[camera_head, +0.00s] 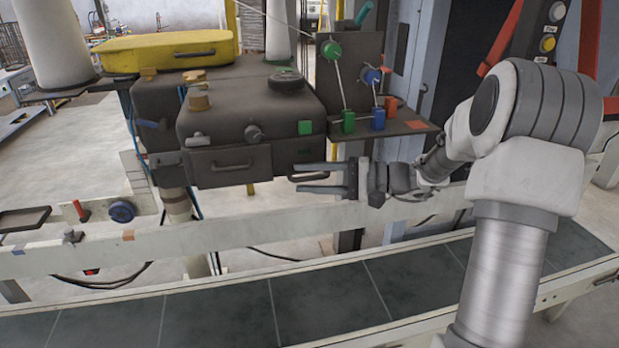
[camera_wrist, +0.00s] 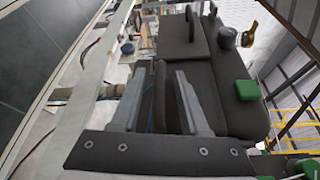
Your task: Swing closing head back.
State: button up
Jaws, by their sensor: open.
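The closing head appears to be the dark box-shaped unit (camera_head: 250,115) with a green block on its front, mounted over the conveyor; its dark body also shows in the wrist view (camera_wrist: 225,95). A dark handle-like bar (camera_head: 309,176) sticks out near its lower right. My gripper (camera_head: 295,178) is open at the right of the unit, its fingers pointing left above and below this bar. In the wrist view, the two grey fingers of my gripper (camera_wrist: 163,68) stand apart on either side of a dark bar (camera_wrist: 160,95). I cannot tell whether either finger touches it.
A dark panel (camera_head: 358,70) with green, blue and red blocks and thin rods stands just above and behind my gripper. A pale rail (camera_head: 260,233) and the dark conveyor belt (camera_head: 220,315) run below. A yellow case-like cover (camera_head: 165,48) lies at the upper left.

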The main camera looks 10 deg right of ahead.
grip_shut()
dwell(1.4)
